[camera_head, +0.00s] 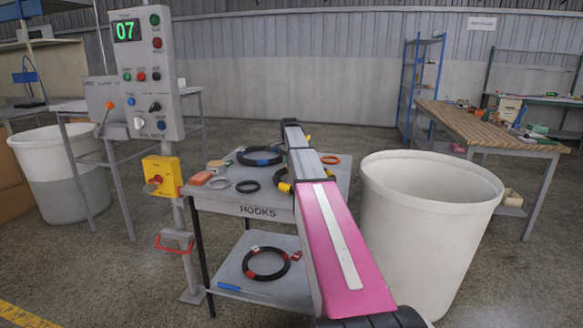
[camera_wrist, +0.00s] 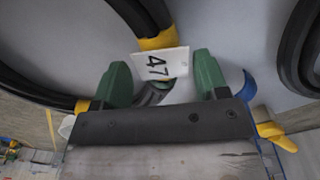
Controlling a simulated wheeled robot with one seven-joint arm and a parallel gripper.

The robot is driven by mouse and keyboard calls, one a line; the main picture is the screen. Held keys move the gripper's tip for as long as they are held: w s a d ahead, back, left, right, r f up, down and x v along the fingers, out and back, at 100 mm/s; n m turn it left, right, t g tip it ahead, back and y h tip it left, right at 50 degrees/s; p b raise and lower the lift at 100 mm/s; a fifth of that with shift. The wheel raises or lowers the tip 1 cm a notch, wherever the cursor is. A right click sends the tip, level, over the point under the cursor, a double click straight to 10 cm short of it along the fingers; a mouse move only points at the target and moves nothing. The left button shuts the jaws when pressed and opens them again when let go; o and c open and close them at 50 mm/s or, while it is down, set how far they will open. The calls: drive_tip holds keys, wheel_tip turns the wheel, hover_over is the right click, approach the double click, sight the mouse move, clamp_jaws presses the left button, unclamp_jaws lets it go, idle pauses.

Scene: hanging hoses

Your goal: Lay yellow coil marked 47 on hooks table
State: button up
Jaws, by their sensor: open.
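The coil marked 47 (camera_wrist: 155,17) is a black hose with yellow bands, large in the wrist view. Its white tag (camera_wrist: 160,63) reads 47 and hangs by a yellow band. My gripper (camera_wrist: 162,82) has two green fingers spread apart, one on each side of the tag and hose. It does not close on them. The hooks table (camera_head: 258,211) is a grey table with "HOOKS" on its front edge. A black coil with yellow (camera_head: 284,187) lies on its top, partly behind my arm; its tag cannot be read there. My gripper is hidden in the head view.
Other coils lie on the tabletop, including a black and blue one (camera_head: 260,155) and an orange ring (camera_head: 330,160). A black and red coil (camera_head: 266,276) lies on the lower shelf. A large white bin (camera_head: 400,235) stands close right; a control post (camera_head: 150,85) stands left.

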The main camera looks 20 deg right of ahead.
wheel_tip(320, 180, up, 16)
drive_tip(key=shift+w+a+r, duration=0.15)
drive_tip(key=shift+a+r, duration=0.05)
drive_tip(key=shift+r, duration=0.05)
idle(1.3)
